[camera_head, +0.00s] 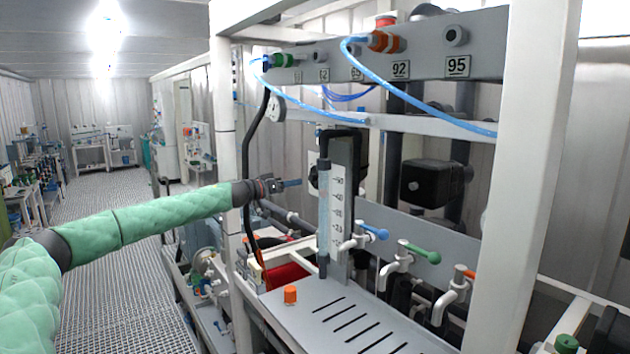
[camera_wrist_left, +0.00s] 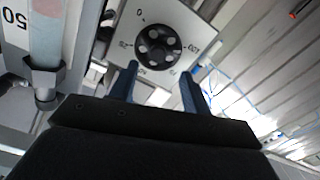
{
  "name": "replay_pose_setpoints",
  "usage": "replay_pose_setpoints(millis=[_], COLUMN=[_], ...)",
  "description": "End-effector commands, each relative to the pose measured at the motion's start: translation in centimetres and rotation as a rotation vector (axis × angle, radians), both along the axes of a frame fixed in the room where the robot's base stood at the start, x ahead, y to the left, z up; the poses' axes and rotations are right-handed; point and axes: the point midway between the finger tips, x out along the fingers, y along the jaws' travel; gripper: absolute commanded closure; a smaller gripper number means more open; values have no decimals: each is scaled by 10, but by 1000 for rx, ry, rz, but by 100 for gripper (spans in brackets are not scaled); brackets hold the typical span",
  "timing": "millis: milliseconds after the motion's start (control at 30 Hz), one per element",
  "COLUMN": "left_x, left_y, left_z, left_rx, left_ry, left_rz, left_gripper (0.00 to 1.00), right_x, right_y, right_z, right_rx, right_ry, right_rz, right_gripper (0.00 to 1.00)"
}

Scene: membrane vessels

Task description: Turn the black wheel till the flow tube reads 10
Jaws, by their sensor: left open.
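The black wheel (camera_wrist_left: 158,46) is a round spoked knob on a pale plate with dial numbers around it. In the head view only its dark edge (camera_head: 313,177) shows, left of the flow tube. The flow tube (camera_head: 324,205) stands upright against a numbered scale (camera_head: 338,205); I cannot make out its reading. Part of the tube also shows at the left of the wrist view (camera_wrist_left: 47,35). My left gripper (camera_head: 292,183) is open, its fingertips (camera_wrist_left: 160,72) pointing at the wheel's lower edge, with nothing between them. I cannot tell whether they touch the wheel. My right gripper is out of view.
A white frame post (camera_head: 226,130) stands just behind my left wrist. Taps with blue, green and orange handles (camera_head: 422,253) are to the right. Blue hoses (camera_head: 420,105) hang above.

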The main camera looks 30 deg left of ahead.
Motion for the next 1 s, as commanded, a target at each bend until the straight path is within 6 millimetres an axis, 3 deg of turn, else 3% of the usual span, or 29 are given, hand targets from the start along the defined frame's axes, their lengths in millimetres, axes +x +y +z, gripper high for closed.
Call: replay_pose_setpoints(millis=[500,1000], left_x=[58,68], left_y=[-25,-29], left_z=[2,0], left_rx=[-1,0], left_ry=[0,0], left_rz=[-1,-1], left_gripper=[52,52], right_x=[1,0], right_y=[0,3], right_z=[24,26], right_rx=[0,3], right_ry=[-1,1], right_rz=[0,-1], right_gripper=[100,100])
